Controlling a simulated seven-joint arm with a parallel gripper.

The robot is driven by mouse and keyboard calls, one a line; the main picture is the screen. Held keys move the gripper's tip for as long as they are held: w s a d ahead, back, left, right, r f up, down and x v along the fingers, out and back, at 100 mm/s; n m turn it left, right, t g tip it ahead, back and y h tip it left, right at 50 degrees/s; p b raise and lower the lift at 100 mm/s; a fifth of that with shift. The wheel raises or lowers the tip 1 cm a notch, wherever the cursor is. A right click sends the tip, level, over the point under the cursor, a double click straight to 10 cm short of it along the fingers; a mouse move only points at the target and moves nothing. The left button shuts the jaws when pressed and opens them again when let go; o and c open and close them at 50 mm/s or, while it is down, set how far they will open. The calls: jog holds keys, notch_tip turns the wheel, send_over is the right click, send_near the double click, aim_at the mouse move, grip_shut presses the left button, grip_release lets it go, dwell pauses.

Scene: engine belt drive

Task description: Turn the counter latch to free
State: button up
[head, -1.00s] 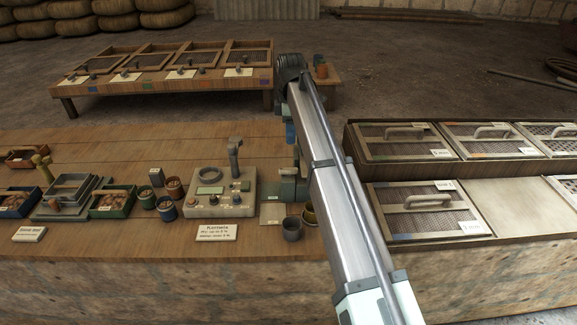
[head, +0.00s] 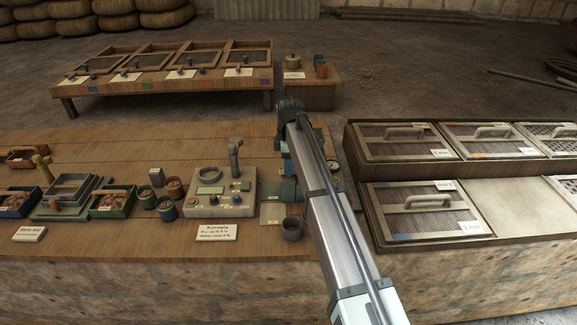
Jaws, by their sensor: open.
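A pale grey counter box (head: 222,198) stands on the wooden bench left of my arm. It has a round ring on top, a small green display and several knobs on its front. A dark grey upright lever (head: 235,157) stands at its back right. I cannot tell which of these parts is the counter latch, or how it is set. My gripper (head: 287,152) is to the right of the box, apart from it, open and partly hidden by my own arm. The fingertips are too small and covered to make out.
A white sign (head: 216,232) stands before the box, and a dark cup (head: 292,228) to its right. Small tins (head: 167,208) and trays (head: 110,203) are on the left. Lidded bins (head: 425,208) are on the right. A low table (head: 165,88) stands behind.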

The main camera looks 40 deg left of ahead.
jog(key=shift+f, duration=0.5)
jog(key=shift+c, duration=0.3)
grip_shut()
